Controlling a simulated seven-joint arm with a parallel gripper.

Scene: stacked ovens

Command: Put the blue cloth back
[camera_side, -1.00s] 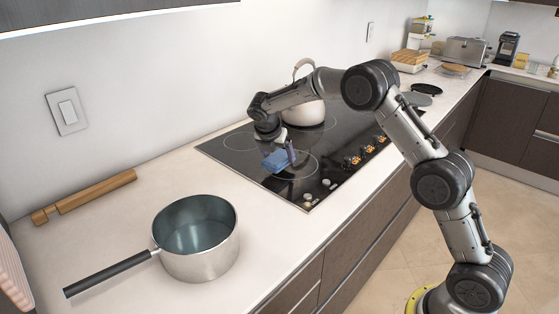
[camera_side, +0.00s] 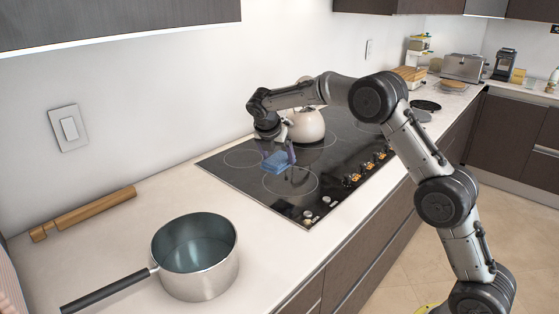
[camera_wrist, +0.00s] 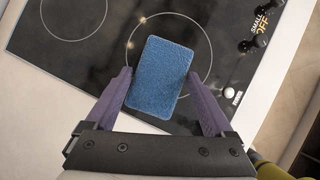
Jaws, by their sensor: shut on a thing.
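The blue cloth (camera_side: 277,162) looks like a small flat rectangular pad. My gripper (camera_side: 279,153) points down over the black hob (camera_side: 240,178) and is shut on the cloth. In the wrist view, the cloth (camera_wrist: 168,65) lies between the two purple fingers of my gripper (camera_wrist: 160,78), with its far end reaching past the fingertips. The hob (camera_wrist: 100,60) and a burner ring are behind it. The cloth appears held above the hob surface; the exact gap cannot be told.
A white kettle (camera_side: 306,124) stands on the hob just behind my gripper. A steel saucepan (camera_side: 205,277) is on the counter at the front left, its handle pointing left. The counter (camera_side: 150,205) between is clear.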

